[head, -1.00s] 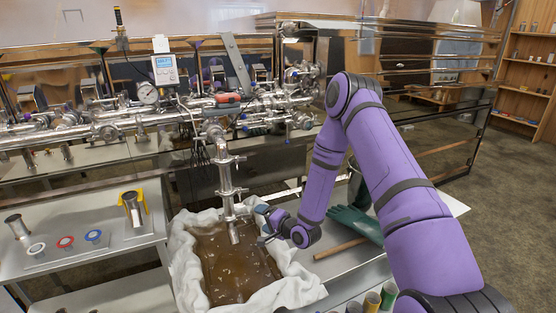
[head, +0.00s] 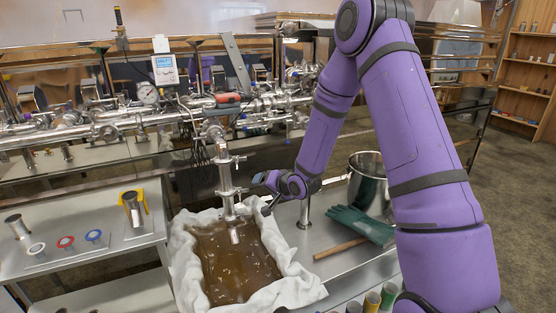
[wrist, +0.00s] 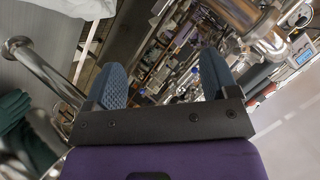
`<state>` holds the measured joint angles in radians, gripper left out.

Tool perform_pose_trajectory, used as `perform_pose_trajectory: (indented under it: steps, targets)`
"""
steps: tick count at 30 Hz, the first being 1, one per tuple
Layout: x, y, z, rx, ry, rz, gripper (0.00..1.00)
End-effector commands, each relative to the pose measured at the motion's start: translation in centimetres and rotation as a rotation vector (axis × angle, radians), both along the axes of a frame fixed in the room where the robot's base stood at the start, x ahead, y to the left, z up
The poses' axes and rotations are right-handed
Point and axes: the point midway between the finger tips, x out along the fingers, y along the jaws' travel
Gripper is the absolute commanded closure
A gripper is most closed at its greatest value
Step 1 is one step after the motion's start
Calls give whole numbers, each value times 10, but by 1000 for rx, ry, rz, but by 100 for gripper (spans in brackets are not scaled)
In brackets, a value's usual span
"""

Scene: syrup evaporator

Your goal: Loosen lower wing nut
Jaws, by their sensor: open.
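A steel drain pipe (head: 226,178) hangs down from the pipework over a cloth-lined pan of brown liquid (head: 240,268). Clamps show along it: an upper clamp (head: 229,160) and a lower clamp (head: 230,192). Their wing nuts are too small to make out in the head view. My gripper (head: 259,193) is just right of the lower part of the pipe, apart from it as far as I can tell. In the wrist view my gripper (wrist: 163,78) is open, with nothing between its two blue pads. Steel pipework (wrist: 262,22) shows at the upper right there.
A steel pot (head: 367,180), green gloves (head: 362,224) and a wooden stick (head: 340,250) are on the bench at right. A flanged steel post (head: 304,212) stands near my gripper. Coloured rings and a yellow holder (head: 142,200) are on the left table.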

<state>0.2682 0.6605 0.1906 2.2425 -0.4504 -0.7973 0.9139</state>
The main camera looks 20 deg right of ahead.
Motion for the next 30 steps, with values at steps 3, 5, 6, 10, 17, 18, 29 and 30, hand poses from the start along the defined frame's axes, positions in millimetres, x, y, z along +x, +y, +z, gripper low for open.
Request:
perform_pose_trajectory:
  steps: [3, 5, 6, 10, 17, 18, 29, 30]
  targets:
    - [-3, -2, 18, -54, 9, 6, 20]
    - [-5, -3, 25, -81, 15, 8, 20]
    - [-6, -4, 31, -98, 18, 9, 20]
    - [-12, -6, 48, -154, 32, 14, 20]
    - [-25, -10, 78, -245, 61, 19, 20]
    - [-27, -10, 83, -261, 65, 20, 20]
    - [-47, -14, 116, -356, 102, 27, 20]
    - [-48, -14, 118, -361, 104, 27, 20]
